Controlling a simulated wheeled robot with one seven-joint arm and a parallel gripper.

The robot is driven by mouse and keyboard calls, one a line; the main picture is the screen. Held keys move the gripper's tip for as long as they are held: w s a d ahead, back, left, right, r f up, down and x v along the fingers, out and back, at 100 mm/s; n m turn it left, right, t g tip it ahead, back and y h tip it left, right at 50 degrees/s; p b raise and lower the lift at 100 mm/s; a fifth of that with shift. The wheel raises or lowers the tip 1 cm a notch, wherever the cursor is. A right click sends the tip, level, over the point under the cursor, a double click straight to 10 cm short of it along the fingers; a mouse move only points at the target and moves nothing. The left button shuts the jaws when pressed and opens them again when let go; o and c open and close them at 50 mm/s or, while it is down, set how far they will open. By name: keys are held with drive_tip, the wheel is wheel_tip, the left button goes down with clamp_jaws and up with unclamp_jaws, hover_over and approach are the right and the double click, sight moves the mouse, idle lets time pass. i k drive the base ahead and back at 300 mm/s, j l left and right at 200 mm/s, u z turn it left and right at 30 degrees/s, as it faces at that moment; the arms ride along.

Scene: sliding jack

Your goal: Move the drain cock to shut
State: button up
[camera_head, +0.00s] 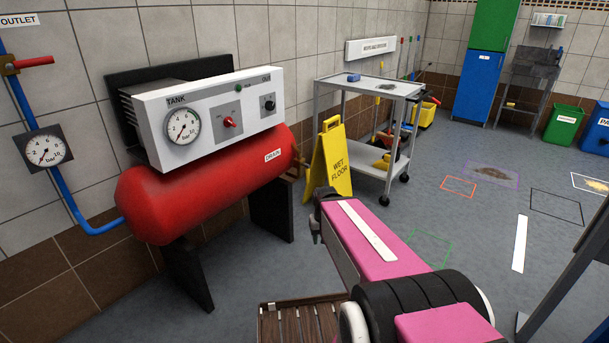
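A red tank (190,195) lies on dark supports at the left, with a white label reading DRAIN (272,155) near its right end. A small brass fitting (297,168), which looks like the drain cock, sticks out at that right end. It is small, and I cannot tell how its handle is turned. My pink arm reaches from the lower right toward the tank. Its dark far end (317,222) is in front of and below the brass fitting in the picture, apparently apart from it. My gripper's fingers cannot be made out there.
A white panel (210,108) with a gauge and knobs sits above the tank. A blue outlet pipe (70,205) with a red-handled valve (33,62) runs at the left. A yellow wet-floor sign (330,160) and a grey cart (350,125) stand just right of the tank. A slatted wooden platform (300,322) is low in front.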

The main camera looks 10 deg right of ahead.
sight(307, 169)
drive_tip(key=i+j+z, duration=0.3)
drive_tip(key=z, duration=0.15)
drive_tip(key=i+j+z, duration=0.2)
drive_tip(key=j+z, duration=0.25)
